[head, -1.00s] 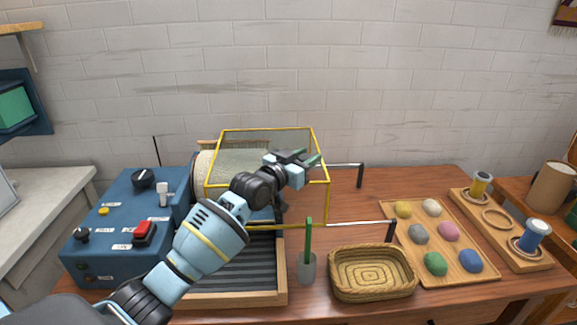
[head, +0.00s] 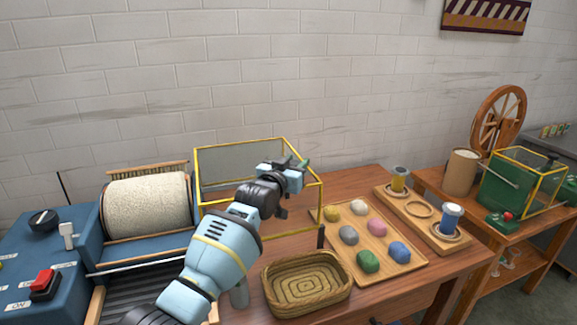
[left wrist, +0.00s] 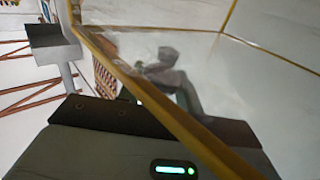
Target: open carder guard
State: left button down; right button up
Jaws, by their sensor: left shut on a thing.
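The carder guard, a clear box with a yellow frame (head: 240,146), stands to the right of the carder's pale fleecy drum (head: 148,205). The drum is uncovered. My left arm reaches across the front of the guard. My left gripper (head: 297,168) is shut on the guard at its right side; the exact contact is partly hidden. In the left wrist view, a yellow frame bar (left wrist: 150,90) runs diagonally close past the gripper, with the clear panel beside it. My right gripper is not in view.
The blue control box (head: 45,250) with a red switch is at the left. A woven basket (head: 308,283) sits in front of the guard. A wooden tray (head: 412,268) of coloured wool balls and a spool board (head: 412,208) stand to the right. A second table holds a green yellow-framed machine (head: 500,195).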

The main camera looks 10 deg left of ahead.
pick_arm(q)
jog(key=shift+f, duration=0.1)
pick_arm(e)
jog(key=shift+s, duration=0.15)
pick_arm(q)
jog(key=c, duration=1)
grip_release()
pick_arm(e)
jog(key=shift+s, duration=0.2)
pick_arm(q)
jog(key=shift+o, duration=0.2)
jog(key=shift+s+a, duration=0.1)
jog(key=shift+s, duration=0.3)
jog(key=p+v, duration=0.1)
jog(key=v, duration=0.4)
jog(key=shift+p+v, duration=0.3)
jog(key=shift+v, duration=0.6)
jog(key=shift+s, duration=0.1)
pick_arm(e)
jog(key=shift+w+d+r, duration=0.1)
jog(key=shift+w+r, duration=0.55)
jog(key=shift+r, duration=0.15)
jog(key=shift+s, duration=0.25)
